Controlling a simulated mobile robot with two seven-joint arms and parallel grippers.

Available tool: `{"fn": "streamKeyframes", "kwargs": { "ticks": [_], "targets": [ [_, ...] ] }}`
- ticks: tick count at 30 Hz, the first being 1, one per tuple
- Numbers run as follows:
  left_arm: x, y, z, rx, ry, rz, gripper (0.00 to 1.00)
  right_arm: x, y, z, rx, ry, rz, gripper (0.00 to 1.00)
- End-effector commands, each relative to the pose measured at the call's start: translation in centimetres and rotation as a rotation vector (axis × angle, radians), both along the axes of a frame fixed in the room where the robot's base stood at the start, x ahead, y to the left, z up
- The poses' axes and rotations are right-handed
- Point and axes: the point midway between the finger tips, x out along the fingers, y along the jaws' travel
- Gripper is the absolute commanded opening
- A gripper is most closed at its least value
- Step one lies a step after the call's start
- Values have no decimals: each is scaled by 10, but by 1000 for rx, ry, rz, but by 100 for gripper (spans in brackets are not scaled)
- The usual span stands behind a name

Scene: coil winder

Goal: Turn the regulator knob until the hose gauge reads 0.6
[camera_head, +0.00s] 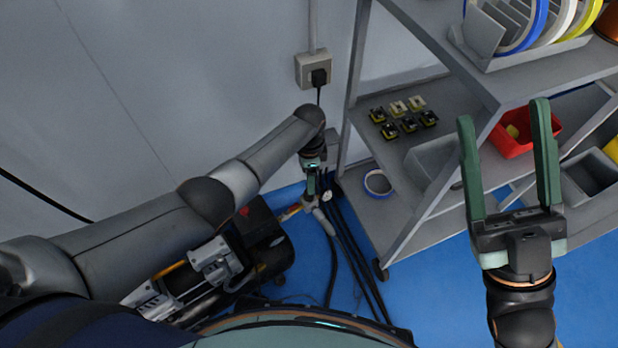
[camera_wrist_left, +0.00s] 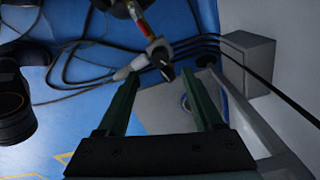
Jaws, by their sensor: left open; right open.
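A small grey fitting with a black knob-like part (camera_wrist_left: 163,66) lies ahead of my left gripper (camera_wrist_left: 157,77) in the left wrist view, seen between and just beyond the fingertips. A red and yellow piece (camera_wrist_left: 140,20) joins it from above. I cannot tell for sure which part is the regulator knob, and no gauge face or reading is legible. In the head view the pale fitting (camera_head: 323,221) shows below my left gripper, which is small and partly hidden by its wrist. The left fingers are open and empty. My right gripper (camera_head: 503,112) is open and empty before the shelf.
A grey shelf rack (camera_head: 420,215) stands right of the fitting, with a red bin (camera_head: 513,133) and several small parts on it. Black hoses (camera_head: 350,255) run along the blue floor. A wall socket (camera_head: 313,70) with a plug is above. A dark machine (camera_head: 262,240) stands left.

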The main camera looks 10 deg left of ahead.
Motion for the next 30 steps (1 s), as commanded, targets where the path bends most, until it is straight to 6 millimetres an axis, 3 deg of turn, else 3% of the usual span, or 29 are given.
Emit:
{"fn": "streamKeyframes", "kwargs": {
  "ticks": [1,5,9,30],
  "targets": [
    [0,0,17,0,0,1,68,0,-2,14,-6,-6,-12,67],
    [-1,1,36,1,1,2,68,-1,-3,25,-17,-15,-27,67],
    [-1,1,47,1,3,1,68,18,-7,3,-16,104,-58,67],
    [-1,0,50,1,1,1,68,24,-7,-4,-19,138,-62,67]
  ]
}}
